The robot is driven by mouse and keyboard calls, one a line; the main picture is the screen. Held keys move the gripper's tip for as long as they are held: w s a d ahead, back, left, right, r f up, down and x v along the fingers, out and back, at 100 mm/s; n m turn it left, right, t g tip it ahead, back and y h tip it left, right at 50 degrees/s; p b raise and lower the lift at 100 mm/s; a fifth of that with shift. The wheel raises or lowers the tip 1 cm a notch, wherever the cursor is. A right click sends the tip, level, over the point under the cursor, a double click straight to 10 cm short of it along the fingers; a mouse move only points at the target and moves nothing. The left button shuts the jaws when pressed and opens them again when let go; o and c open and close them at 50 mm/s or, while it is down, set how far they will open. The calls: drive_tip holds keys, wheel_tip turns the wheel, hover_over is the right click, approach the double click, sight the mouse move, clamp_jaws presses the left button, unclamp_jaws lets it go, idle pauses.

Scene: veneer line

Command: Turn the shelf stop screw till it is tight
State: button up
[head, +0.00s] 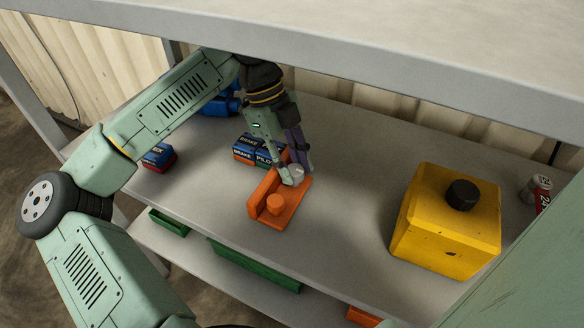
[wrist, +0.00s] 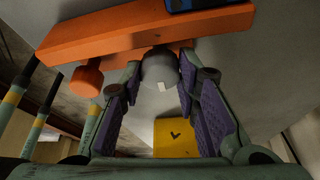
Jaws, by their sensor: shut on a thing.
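The shelf stop (head: 270,209) is an orange angled bracket lying on the grey shelf, with an orange round knob (head: 275,202) at its near end. The stop screw has a pale grey round head (head: 296,175) at the bracket's far end. My gripper (head: 292,172) reaches down from above and is shut on the screw head. In the wrist view the orange stop (wrist: 130,32) spans the top, and the grey screw head (wrist: 159,68) sits between the purple finger pads of my gripper (wrist: 160,85). The screw's shank is hidden.
Blue brake boxes (head: 262,147) stand just behind the stop, and another small box (head: 158,156) lies left. A yellow block with a black knob (head: 450,222) stands right, near a can (head: 536,189). An upper shelf (head: 400,50) overhangs. The shelf between stop and yellow block is clear.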

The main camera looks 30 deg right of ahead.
drive_tip(key=m+y+b, duration=0.1)
drive_tip(key=m, duration=0.1)
drive_tip(key=m+y+b, duration=0.1)
drive_tip(key=m, duration=0.2)
drive_tip(key=shift+d, duration=0.2)
drive_tip(key=shift+m, duration=0.3)
drive_tip(key=o, duration=1.2)
